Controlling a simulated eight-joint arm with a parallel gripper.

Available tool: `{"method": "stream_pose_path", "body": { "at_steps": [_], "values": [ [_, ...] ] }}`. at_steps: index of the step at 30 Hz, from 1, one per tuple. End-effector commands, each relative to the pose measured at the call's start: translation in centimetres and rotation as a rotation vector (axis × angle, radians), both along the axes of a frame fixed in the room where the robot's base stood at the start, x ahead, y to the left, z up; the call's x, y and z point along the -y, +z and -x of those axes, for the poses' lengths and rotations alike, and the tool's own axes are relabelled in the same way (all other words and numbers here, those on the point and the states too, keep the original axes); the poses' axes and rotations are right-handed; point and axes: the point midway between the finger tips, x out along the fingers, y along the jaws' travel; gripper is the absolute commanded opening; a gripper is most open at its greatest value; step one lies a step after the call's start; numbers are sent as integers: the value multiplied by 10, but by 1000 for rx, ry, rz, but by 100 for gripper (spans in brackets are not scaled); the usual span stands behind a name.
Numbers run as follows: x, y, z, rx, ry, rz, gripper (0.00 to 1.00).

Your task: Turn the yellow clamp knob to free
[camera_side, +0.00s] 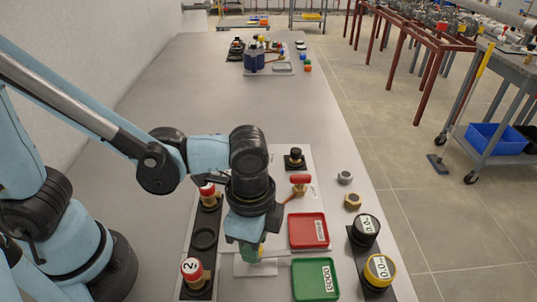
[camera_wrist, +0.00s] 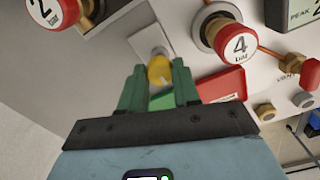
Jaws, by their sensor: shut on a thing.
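The yellow clamp knob (camera_wrist: 159,70) shows in the wrist view between the two green fingers of my gripper (camera_wrist: 158,78). The fingers are shut on its sides. In the side view my gripper (camera_side: 251,252) points down at the work panel, beside the green tray. There the wrist and fingers hide most of the knob. Which way the knob is turned cannot be told.
A red tray (camera_side: 308,230) and a green tray (camera_side: 315,280) lie right of my gripper. A red-capped cylinder marked 2 (camera_side: 192,270) stands to the left. A red-handled valve (camera_side: 299,184) stands behind.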

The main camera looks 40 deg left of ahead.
Motion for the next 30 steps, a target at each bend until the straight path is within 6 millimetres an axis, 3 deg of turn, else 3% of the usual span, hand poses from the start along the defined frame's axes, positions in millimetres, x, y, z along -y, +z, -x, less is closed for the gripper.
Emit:
{"method": "stream_pose_path", "body": {
  "at_steps": [23,24,28,30],
  "values": [
    [0,0,0,0,-96,0,1],
    [0,0,0,0,-96,0,37],
    [0,0,0,0,-95,0,57],
    [0,0,0,0,-95,0,57]
  ]
}}
